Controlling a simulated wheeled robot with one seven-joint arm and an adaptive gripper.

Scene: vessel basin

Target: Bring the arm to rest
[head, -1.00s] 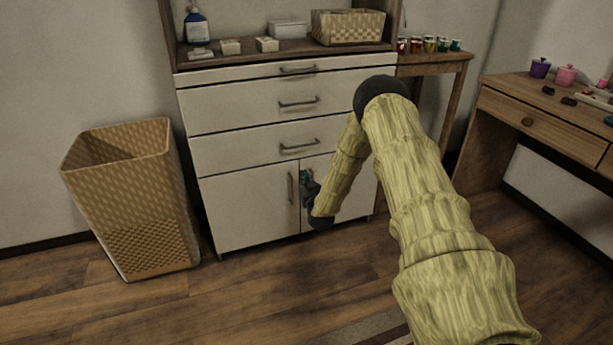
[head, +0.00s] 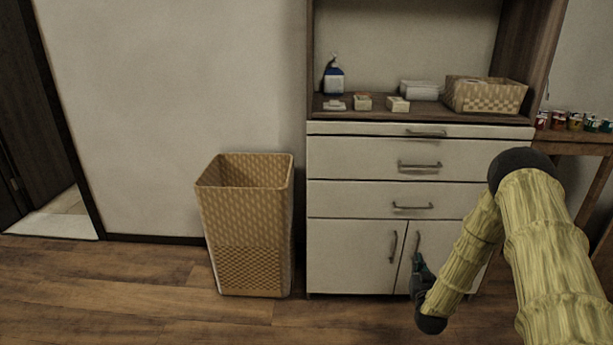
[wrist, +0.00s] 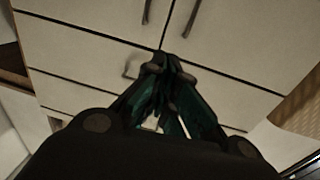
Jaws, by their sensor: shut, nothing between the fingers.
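My gripper (head: 417,268) is at the right of the head view, low in front of the white cabinet's lower doors, at the end of my folded yellow arm. In the wrist view my gripper (wrist: 168,62) has its dark green fingers drawn together with nothing held between them. The cabinet (head: 350,198) fills the view beyond the fingertips. Its drawers and doors are closed. I cannot tell from these views how far the fingertips are from the cabinet front.
A tall woven basket (head: 246,215) stands left of the cabinet. A blue bottle (head: 334,79), small boxes and a wicker basket (head: 487,96) sit on the cabinet top. A side table with small jars (head: 574,122) is at the right. Wooden floor (head: 130,285) lies open at the left.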

